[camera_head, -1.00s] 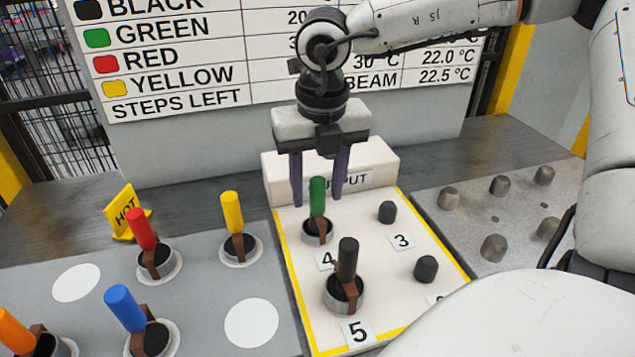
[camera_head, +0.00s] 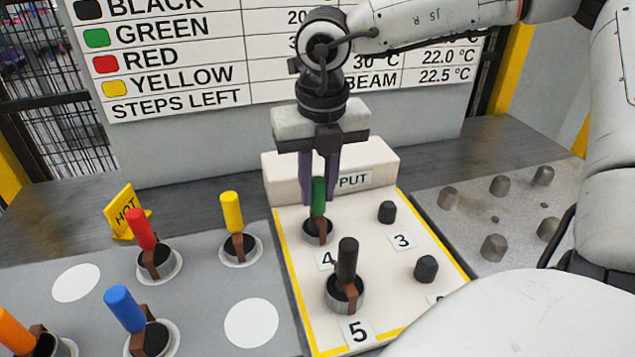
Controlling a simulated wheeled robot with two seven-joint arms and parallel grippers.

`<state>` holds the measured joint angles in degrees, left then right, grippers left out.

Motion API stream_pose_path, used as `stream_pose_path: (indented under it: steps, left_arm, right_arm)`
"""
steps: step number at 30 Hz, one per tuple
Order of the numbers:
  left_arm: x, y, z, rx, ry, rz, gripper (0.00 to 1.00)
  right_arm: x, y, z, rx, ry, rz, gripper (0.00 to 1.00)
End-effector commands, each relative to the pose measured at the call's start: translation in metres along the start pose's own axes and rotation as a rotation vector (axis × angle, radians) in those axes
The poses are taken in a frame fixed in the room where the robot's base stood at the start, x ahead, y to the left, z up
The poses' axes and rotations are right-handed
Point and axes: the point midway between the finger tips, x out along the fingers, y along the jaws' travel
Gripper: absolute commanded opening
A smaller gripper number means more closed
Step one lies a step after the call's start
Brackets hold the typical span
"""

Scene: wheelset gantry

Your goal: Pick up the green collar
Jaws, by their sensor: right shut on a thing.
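The green collar (camera_head: 318,231) is a short metal ring with a brown strap and an upright green handle. It sits at the spot labelled 4 on the white output tray (camera_head: 296,292). My right gripper (camera_head: 319,199) reaches down from above, with its two dark purple fingers shut on the green handle. The collar still rests on the tray. My left gripper is not in view.
A collar with a black handle (camera_head: 347,262) stands close in front at spot 5. Bare dark pegs (camera_head: 387,212) stand to the right. Red (camera_head: 141,231), yellow (camera_head: 232,213), blue (camera_head: 124,309) and orange handled collars stand left, near a yellow HOT sign (camera_head: 122,210).

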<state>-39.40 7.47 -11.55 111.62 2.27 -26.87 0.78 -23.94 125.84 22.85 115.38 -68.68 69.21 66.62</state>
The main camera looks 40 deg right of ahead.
Motion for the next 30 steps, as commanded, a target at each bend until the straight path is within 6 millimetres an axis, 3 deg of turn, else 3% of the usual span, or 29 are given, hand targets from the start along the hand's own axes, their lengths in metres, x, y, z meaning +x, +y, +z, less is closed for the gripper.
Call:
stream_pose_path:
  steps: [30]
  left_arm:
    - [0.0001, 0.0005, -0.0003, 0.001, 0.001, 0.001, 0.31]
  right_arm:
    - [-0.0083, 0.0011, 0.0025, 0.0, -0.006, 0.004, 0.0]
